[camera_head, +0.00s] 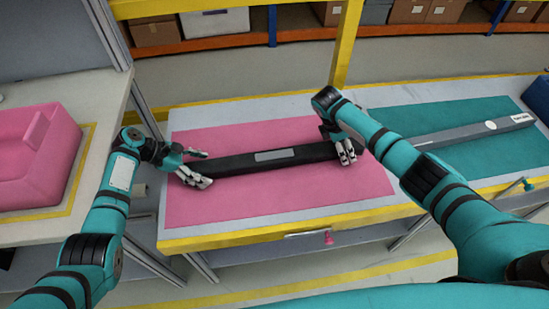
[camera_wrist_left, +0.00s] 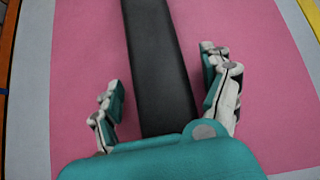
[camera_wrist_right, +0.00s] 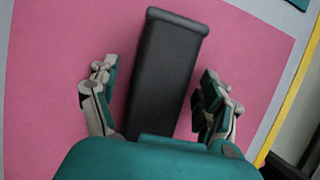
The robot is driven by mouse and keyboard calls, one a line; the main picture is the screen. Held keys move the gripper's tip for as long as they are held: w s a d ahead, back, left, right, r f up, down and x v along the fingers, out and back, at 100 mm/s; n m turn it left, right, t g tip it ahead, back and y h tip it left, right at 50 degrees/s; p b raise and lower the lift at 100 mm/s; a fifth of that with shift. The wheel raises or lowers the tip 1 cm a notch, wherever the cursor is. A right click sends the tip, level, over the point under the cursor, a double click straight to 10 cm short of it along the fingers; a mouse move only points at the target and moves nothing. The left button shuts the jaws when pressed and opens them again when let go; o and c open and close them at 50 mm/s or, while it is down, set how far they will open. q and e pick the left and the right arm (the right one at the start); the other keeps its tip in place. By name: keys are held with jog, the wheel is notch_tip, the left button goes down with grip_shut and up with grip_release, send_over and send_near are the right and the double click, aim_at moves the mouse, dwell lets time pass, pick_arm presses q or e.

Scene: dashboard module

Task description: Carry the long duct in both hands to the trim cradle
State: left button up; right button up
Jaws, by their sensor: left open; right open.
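A long black duct (camera_head: 238,162) with a grey label lies across the pink mat (camera_head: 290,196) on the middle table. My left gripper (camera_head: 203,167) is open around its left end, with one finger on each side in the left wrist view (camera_wrist_left: 168,95). My right gripper (camera_head: 341,150) is open at its right end; the duct (camera_wrist_right: 168,60) lies between the spread fingers in the right wrist view. Whether any finger touches the duct, I cannot tell. A pink cradle-like block (camera_head: 42,150) stands on the left table; I cannot tell for sure that it is the trim cradle.
A long grey bar (camera_head: 455,136) with white labels lies on the teal mat (camera_head: 430,112), partly behind my right arm. A yellow post (camera_head: 346,45) rises behind the table. A gap separates the left and middle tables.

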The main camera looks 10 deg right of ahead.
pick_arm(q)
jog(key=shift+c, duration=0.2)
pick_arm(e)
jog(key=shift+c, duration=0.2)
pick_arm(q)
jog(key=c, duration=1.6)
pick_arm(e)
jog(key=c, duration=1.6)
pick_arm(q)
jog(key=shift+o, duration=0.2)
pick_arm(e)
jog(key=shift+o, duration=0.2)
pick_arm(q)
jog(key=shift+r, duration=0.1)
pick_arm(e)
jog(key=shift+r, duration=0.1)
